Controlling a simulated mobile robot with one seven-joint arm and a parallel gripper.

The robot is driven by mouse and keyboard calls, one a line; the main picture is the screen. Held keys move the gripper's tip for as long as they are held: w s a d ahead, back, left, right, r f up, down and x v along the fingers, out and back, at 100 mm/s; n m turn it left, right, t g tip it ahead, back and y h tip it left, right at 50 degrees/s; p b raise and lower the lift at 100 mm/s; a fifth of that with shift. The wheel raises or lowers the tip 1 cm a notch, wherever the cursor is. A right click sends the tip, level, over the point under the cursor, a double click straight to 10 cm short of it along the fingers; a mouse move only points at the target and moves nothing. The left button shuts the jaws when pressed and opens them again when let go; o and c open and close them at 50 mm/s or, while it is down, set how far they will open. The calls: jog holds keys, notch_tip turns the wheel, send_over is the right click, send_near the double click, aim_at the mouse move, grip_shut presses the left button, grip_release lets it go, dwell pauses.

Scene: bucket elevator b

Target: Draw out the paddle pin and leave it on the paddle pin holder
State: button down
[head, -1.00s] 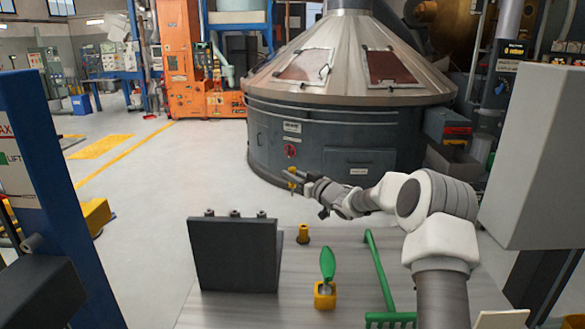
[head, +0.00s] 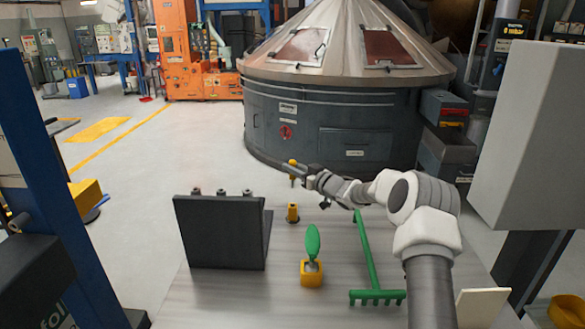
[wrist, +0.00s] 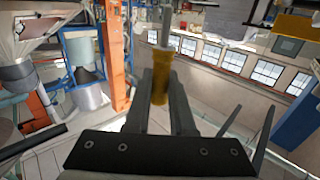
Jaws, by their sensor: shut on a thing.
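My gripper (head: 298,169) is shut on the paddle pin (head: 293,163), which has a yellow grip and a thin shaft hanging below it. In the wrist view the pin's yellow body (wrist: 161,80) sits between the fingers, with a grey shaft beyond it. A small yellow upright socket, apparently the paddle pin holder (head: 293,212), stands on the bench. The held pin appears above and beyond it in the head view, clear of it. Whether it is directly over the socket I cannot tell.
On the grey bench (head: 230,292), a dark angled plate (head: 220,233) with several studs stands left of the socket. A green-handled tool (head: 312,243) stands in a yellow block (head: 311,279) in front. A green rake (head: 376,296) lies to the right. A large conical machine (head: 330,125) stands behind.

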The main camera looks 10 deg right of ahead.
jog(key=shift+f+b, duration=2)
jog(key=shift+f, duration=0.9)
jog(key=shift+f+b, duration=1.95)
jog(key=shift+f, duration=0.35)
jog(key=c, duration=0.7)
grip_release()
jog(key=p+v, duration=0.1)
jog(key=v, duration=1.1)
